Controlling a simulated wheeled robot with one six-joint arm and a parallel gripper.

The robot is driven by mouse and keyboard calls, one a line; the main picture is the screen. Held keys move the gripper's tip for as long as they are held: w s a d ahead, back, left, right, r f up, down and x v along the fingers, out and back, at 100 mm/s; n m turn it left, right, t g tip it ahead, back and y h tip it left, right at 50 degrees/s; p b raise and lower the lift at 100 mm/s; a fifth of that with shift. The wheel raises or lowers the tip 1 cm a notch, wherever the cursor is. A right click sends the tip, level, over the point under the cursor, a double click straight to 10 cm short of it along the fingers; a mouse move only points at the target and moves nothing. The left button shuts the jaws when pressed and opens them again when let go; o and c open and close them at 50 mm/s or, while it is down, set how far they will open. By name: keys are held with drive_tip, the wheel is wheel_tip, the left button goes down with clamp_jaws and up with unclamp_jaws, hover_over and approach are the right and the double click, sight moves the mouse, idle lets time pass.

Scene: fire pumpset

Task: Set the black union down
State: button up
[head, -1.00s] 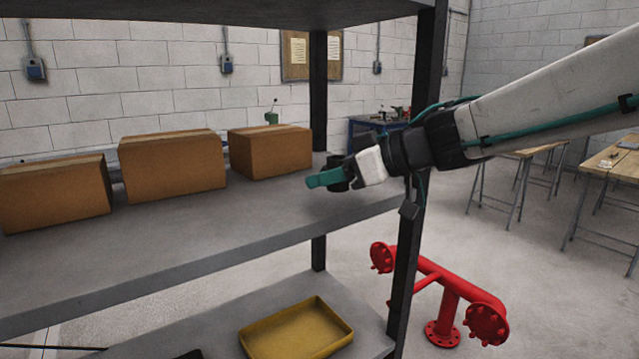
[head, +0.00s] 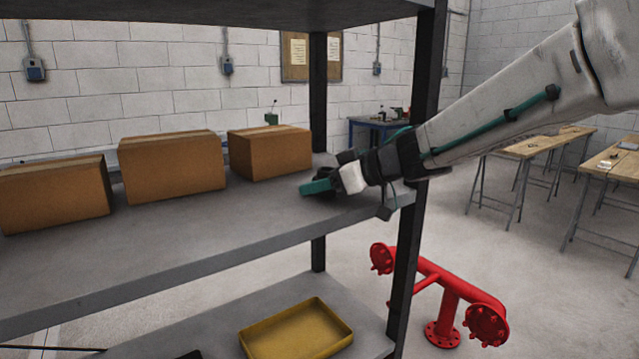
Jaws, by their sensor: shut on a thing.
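My gripper (head: 320,185) reaches in from the right over the middle shelf (head: 240,215), with its teal finger low, close above or at the shelf surface. It is shut on the black union (head: 327,174), a small dark piece mostly hidden behind the teal finger and white gripper body. I cannot tell whether the union touches the shelf.
Several brown cardboard boxes stand along the shelf; the right one (head: 270,152) is nearest my gripper. A yellow tray (head: 297,330) lies on the shelf below. The shelf front is clear.

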drive_tip(key=o, duration=1.2)
drive_tip(key=shift+f, duration=0.15)
drive_tip(key=shift+r, duration=0.2)
drive_tip(key=v, duration=1.2)
drive_tip(key=shift+f, duration=0.15)
